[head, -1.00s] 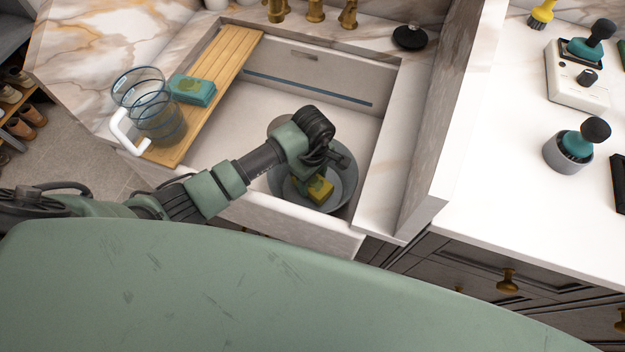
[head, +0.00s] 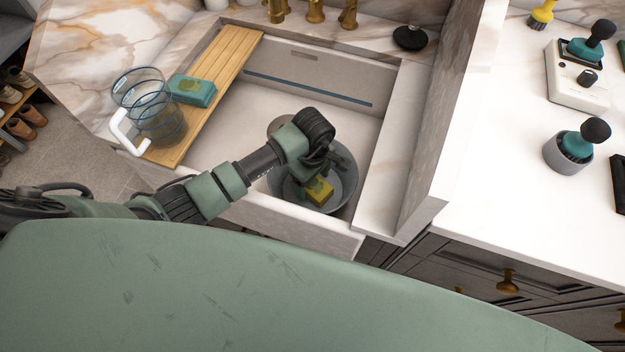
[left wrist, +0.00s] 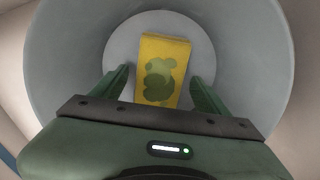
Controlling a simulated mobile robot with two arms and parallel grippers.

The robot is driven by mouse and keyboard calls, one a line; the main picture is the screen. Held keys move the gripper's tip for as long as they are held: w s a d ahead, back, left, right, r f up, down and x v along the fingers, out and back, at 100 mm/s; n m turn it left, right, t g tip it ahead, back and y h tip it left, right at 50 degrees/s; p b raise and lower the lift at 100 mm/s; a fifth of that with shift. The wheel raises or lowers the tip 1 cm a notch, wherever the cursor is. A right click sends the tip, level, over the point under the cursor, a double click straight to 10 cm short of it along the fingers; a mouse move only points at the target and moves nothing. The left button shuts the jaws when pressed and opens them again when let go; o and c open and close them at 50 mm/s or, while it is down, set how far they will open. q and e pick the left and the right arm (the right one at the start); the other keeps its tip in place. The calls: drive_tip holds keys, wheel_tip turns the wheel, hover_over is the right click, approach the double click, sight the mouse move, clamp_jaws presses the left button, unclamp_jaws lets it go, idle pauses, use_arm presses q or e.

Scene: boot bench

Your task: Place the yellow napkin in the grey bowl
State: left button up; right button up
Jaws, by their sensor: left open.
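The yellow napkin (head: 319,191) is a folded yellow block with a green pattern, and it lies inside the grey bowl (head: 345,178). The bowl stands in the sink. In the left wrist view the napkin (left wrist: 163,70) rests on the bottom of the bowl (left wrist: 258,60). My left gripper (head: 306,187) reaches down into the bowl. It is open, with its fingers (left wrist: 160,85) on either side of the napkin's near end and a gap visible to each side. My right gripper is not in view.
The white sink (head: 262,108) has walls around the bowl. A stone divider (head: 440,130) rises to the right.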

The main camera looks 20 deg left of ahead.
sight(312, 184)
use_arm(q)
wheel_tip(312, 184, up, 12)
drive_tip(key=shift+f, duration=0.2)
idle(0.5)
